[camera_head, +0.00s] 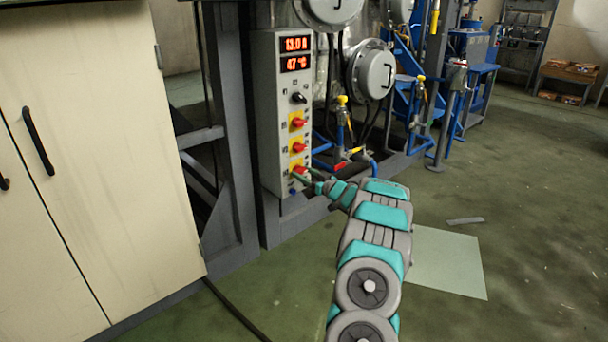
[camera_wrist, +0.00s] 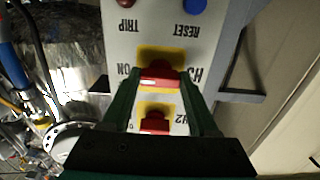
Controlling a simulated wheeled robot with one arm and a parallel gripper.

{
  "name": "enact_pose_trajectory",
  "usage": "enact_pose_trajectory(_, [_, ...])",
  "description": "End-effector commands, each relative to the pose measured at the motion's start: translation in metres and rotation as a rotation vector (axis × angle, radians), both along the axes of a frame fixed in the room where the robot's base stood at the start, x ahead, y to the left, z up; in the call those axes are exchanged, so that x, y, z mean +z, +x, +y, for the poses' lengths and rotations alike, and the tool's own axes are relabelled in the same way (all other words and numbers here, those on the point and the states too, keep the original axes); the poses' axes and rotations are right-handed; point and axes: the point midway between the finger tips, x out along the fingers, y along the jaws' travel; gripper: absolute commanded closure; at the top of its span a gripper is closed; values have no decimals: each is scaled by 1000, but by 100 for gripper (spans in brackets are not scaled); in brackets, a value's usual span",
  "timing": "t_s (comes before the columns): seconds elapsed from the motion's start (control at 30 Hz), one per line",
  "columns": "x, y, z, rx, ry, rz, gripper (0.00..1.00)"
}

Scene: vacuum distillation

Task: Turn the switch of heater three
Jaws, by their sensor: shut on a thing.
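The heater three switch is a red knob on a yellow plate, the lowest of three on the grey control panel (camera_head: 273,110). In the wrist view, the picture is upside down and the heater three switch (camera_wrist: 160,78) sits by the partly hidden "H3" label. My gripper (camera_head: 305,176) reaches the panel from the right. In the wrist view, the two green fingers of my gripper (camera_wrist: 161,84) stand on either side of the red knob and are shut on it. The knob's bar looks level in that view.
The heater two switch (camera_wrist: 154,122) is close by, between the fingers' bases. A blue reset button (camera_wrist: 195,5) and a red trip button (camera_wrist: 126,3) lie past heater three. A beige cabinet (camera_head: 95,150) stands left; blue valves and pipes stand right.

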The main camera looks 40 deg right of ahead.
Motion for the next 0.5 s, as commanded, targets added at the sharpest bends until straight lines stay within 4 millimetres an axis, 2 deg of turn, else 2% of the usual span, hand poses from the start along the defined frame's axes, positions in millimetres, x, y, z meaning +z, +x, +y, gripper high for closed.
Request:
enact_pose_trajectory(0.03, [0,0,0,0,0,0,56])
enact_pose_trajectory(0.37, [0,0,0,0,0,0,93])
enact_pose_trajectory(0.5, [0,0,0,0,-3,0,96])
